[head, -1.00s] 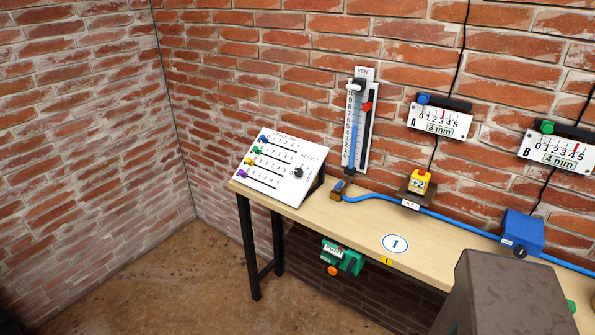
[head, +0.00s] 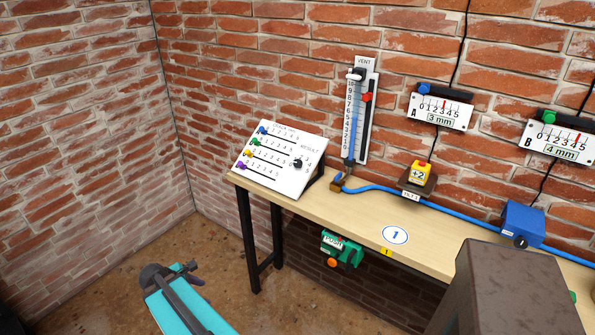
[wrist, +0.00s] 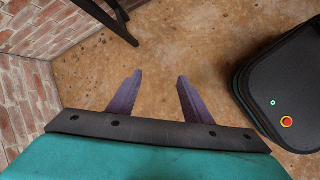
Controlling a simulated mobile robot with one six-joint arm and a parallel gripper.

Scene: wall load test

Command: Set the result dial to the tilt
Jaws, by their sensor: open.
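The result dial (head: 297,163) is a small dark knob at the right of a white sloped panel (head: 268,182) on the left end of the bench. Its pointer direction is too small to read. The panel also carries several coloured sliders on numbered scales at its left. Gauge A (head: 440,108) on the wall reads "3 mm", and gauge B (head: 560,140) reads "4 mm". My gripper (wrist: 155,85) is open and empty above the floor, its two purple fingers apart. In the head view my arm shows low at the left, well away from the panel.
The wooden bench (head: 350,218) runs along the brick wall. On it are a blue hose (head: 380,190), a yellow "+2" block (head: 421,172) and a blue box (head: 522,224). A green push unit (head: 341,250) hangs at its front. A tall vent gauge (head: 357,115) is on the wall.

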